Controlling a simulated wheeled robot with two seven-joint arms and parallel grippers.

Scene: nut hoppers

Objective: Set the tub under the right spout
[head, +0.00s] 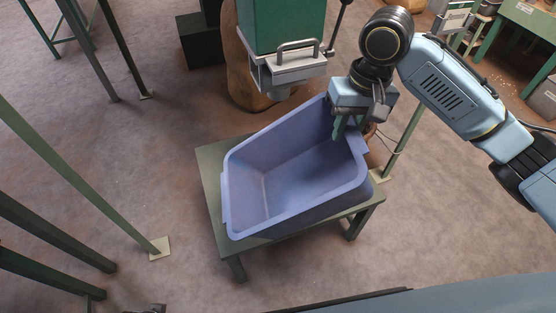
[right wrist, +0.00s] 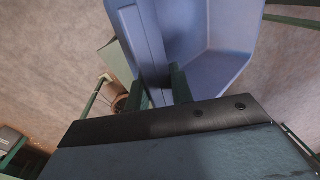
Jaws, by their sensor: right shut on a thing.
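A blue, empty tub (head: 262,187) stands on a low green table (head: 214,172) in the head view. The tub looks askew to the table top. My right gripper (head: 341,128) is at the tub's far right rim and is shut on it. In the right wrist view the fingers (right wrist: 162,88) sit on either side of the tub's wall (right wrist: 225,65). A green hopper (head: 282,24) with a grey spout (head: 291,73) and a handle hangs just behind the tub's far side. My left gripper is not in view.
Green posts (head: 85,178) stand at the left, one on a pale foot plate (head: 160,248). A black box (head: 201,40) is at the back. A green bench (head: 528,20) stands at the far right. The floor left of the table is open.

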